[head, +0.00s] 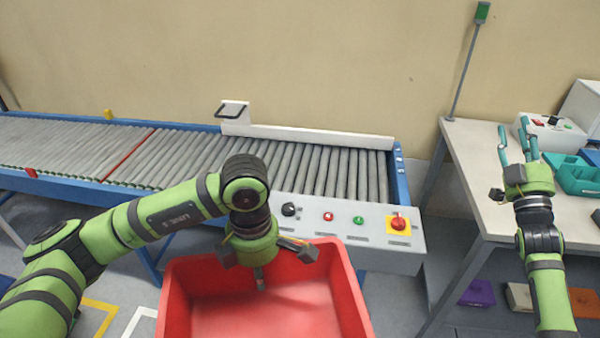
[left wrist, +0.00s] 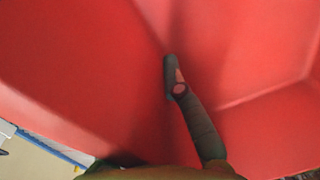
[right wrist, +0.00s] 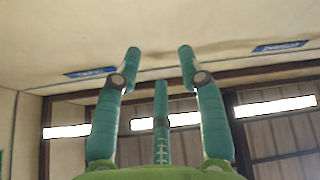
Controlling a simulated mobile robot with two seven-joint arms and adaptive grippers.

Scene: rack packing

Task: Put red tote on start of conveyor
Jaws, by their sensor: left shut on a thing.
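The red tote (head: 345,290) is at the bottom middle of the head view, in front of the conveyor's control panel. It is open at the top and looks empty; its front part is cut off. My left gripper (head: 262,278) is at its far wall, shut on the tote with a finger inside. The left wrist view shows the red inner walls (left wrist: 80,70) and one dark finger. Whether the tote is lifted cannot be told. The roller conveyor (head: 215,150) lies beyond it. My right gripper (head: 516,140) is open, empty and points upward.
The control panel (head: 375,245) with knobs and buttons juts out at the conveyor's near right. A white stop plate (head: 300,133) runs along the far edge. The rollers are clear. A table (head: 475,165) with a teal bin (head: 575,175) stands at right.

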